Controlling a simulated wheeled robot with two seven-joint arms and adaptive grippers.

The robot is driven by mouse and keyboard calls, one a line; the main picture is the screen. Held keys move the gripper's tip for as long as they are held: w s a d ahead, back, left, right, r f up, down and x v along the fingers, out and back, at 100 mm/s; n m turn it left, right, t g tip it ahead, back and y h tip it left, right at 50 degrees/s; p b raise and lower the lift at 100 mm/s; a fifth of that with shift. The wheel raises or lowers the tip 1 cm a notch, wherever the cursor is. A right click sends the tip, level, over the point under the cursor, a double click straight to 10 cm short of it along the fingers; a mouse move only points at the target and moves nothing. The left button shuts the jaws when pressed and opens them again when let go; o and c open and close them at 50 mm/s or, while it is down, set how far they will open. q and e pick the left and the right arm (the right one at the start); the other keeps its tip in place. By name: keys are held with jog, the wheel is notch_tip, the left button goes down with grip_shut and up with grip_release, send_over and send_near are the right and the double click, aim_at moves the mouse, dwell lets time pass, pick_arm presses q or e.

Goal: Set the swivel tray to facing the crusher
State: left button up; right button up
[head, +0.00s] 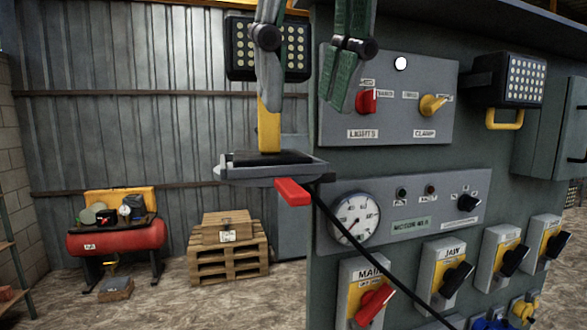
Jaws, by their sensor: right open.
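The swivel tray (229,172) is a flat grey tray with a dark top, at the left edge of the grey-green control cabinet. A red handle (293,191) sticks out below its front right side. A yellow upright piece (268,128) rises from the dark top, its upper end hidden behind a finger. My right gripper (306,104) comes down from the top edge, above the tray. Its two fingers are spread wide with nothing between them. It appears apart from the red handle. The crusher is not clearly identifiable. My left gripper is out of the picture.
The control cabinet (490,150) fills the right side, with knobs, a gauge (353,217) and switches. A black cable (358,248) runs down from near the tray across its front. A floodlight (240,48) is behind the fingers. Pallets (228,262) and a red compressor (115,240) stand far back.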

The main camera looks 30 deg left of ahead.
aim_at(292, 187)
jog(key=p+x, duration=0.1)
jog(key=x, duration=0.8)
jog(key=shift+w+f, duration=0.15)
jog(key=shift+f, duration=0.2)
jog(key=shift+c, duration=0.5)
grip_shut()
